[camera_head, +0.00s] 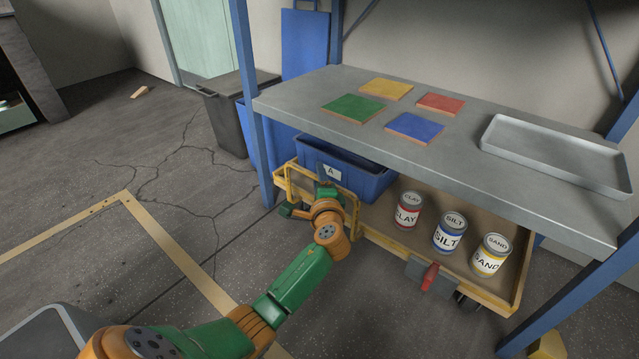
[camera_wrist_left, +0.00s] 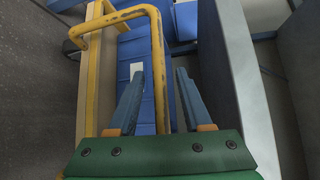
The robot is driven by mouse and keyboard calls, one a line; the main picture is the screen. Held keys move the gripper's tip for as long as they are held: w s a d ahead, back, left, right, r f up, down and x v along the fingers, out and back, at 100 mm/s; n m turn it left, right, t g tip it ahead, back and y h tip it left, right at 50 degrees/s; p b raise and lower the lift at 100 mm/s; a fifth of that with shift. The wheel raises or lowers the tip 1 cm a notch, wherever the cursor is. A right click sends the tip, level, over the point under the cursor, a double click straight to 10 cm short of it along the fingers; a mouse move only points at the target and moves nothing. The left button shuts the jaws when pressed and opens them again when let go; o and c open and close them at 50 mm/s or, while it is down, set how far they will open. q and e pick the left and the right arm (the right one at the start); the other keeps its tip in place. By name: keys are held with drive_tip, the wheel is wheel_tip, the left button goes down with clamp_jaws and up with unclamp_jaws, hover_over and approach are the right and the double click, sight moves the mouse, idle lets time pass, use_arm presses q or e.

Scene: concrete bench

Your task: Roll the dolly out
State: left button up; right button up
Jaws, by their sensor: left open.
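The yellow-edged dolly (camera_head: 390,248) stands under the bench. It carries a blue bin (camera_head: 368,183) labelled A and three cans: CLAY (camera_head: 407,212), SILT (camera_head: 449,235) and SAND (camera_head: 491,257). Its yellow tube handle (camera_head: 283,183) is at its left end. My left gripper (camera_head: 308,203) is at this handle, partly hiding it. In the left wrist view the gripper (camera_wrist_left: 160,90) is open, and the handle's bar (camera_wrist_left: 158,60) runs between the two fingers in the picture. I cannot tell whether they touch it. My right gripper is not in view.
A red lever (camera_head: 430,276) sits on the dolly's front edge. The grey bench top (camera_head: 450,165) above holds four-coloured tiles and a metal tray (camera_head: 555,155); blue posts (camera_head: 255,120) flank the dolly. A dark bin (camera_head: 228,110) stands behind left. The cracked floor at left is open, with yellow tape (camera_head: 165,240).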

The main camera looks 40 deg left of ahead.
use_arm(q)
clamp_jaws()
idle(1.4)
